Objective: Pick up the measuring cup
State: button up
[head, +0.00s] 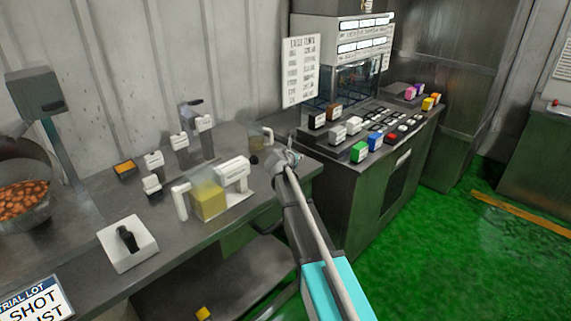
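A clear container with yellow contents and a white handle (208,202) stands near the front of the grey metal bench. A smaller clear jug-like vessel (258,137) stands farther back on the bench, by the wall. Either could be the measuring cup; I cannot tell which. My gripper (287,158) is over the bench's right end, close to the smaller vessel and right of the yellow container. Its fingers are small and unclear, so I cannot tell whether it is open or shut. I see nothing clearly held in it.
A white labelled device (234,173) stands beside the yellow container. A bowl of orange-brown pieces (24,200) is at the far left. A control console (375,150) with coloured blocks stands right. Green floor is open at right.

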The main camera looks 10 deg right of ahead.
grip_shut()
dwell(0.3)
jog(key=shift+r+p, duration=0.35)
jog(key=shift+r, duration=0.05)
dwell(0.5)
jog(key=shift+r+p, duration=1.1)
jog(key=shift+p, duration=0.05)
jog(key=s+a+r+p, duration=0.4)
jog(key=s+r+p, duration=0.6)
jog(key=s, duration=0.3)
jog(key=shift+a, duration=0.4)
dwell(0.8)
